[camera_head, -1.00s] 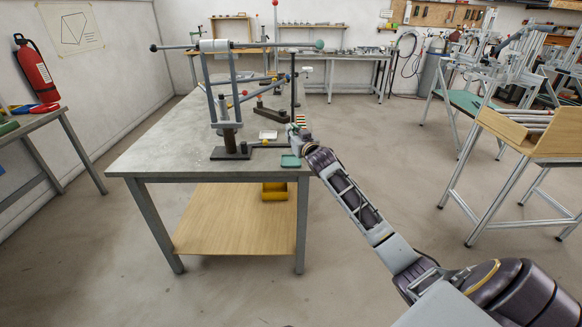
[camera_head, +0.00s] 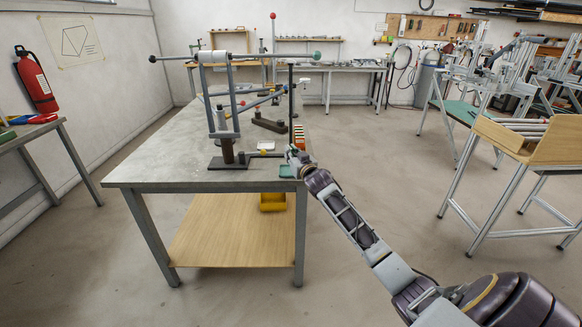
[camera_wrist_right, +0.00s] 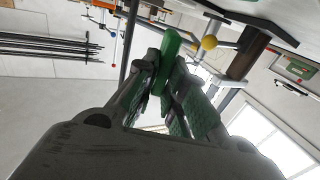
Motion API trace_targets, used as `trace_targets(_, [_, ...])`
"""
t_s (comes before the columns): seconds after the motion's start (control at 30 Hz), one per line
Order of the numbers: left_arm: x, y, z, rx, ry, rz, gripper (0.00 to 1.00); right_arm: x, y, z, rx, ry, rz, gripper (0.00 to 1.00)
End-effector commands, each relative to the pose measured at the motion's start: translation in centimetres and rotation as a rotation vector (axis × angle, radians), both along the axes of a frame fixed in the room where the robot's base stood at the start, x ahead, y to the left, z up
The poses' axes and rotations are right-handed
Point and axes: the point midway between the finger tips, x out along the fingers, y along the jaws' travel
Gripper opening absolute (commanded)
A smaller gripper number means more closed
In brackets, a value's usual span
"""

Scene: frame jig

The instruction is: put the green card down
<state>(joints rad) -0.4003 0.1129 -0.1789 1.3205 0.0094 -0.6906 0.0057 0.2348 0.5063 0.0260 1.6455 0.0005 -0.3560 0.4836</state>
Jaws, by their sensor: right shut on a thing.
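The green card (camera_head: 287,171) is at the front right corner of the grey table (camera_head: 160,165) in the head view. My right gripper (camera_head: 295,156) is shut on it. In the right wrist view the green card (camera_wrist_right: 168,62) stands between the two fingers (camera_wrist_right: 166,85), seen nearly edge-on. I cannot tell whether the card touches the table top. My left gripper is in neither view.
A jig with a dark base (camera_head: 230,162), uprights and a long bar stands left of the card. A small white block (camera_head: 266,146) and a striped stack (camera_head: 299,135) are close behind. Bare table top lies at the left.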

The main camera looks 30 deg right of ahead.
Motion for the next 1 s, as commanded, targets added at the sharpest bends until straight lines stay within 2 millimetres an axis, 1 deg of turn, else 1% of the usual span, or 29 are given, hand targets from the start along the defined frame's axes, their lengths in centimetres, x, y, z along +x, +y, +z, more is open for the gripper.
trace_targets(0.03, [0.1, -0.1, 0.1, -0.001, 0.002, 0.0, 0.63, 0.0, -0.1, -0.6, 0.0, 0.001, -0.001, 0.0])
trace_targets(0.1, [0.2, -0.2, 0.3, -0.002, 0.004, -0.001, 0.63, 0.0, 0.0, -1.0, 0.001, -0.001, -0.001, 0.0])
trace_targets(0.53, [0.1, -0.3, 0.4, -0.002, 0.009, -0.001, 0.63, 0.0, 0.0, -1.4, 0.0, -0.001, 0.0, 0.0])
trace_targets(0.73, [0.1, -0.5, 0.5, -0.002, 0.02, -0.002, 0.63, 0.0, 0.0, -3.3, 0.001, 0.001, -0.001, 0.0])
trace_targets(0.9, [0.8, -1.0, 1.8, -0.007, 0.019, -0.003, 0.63, 0.0, 0.0, -4.8, 0.001, 0.0, 0.0, 0.0])
trace_targets(1.0, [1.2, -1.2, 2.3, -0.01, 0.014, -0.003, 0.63, 0.0, 0.0, -5.0, 0.0, -0.001, 0.0, 0.0])
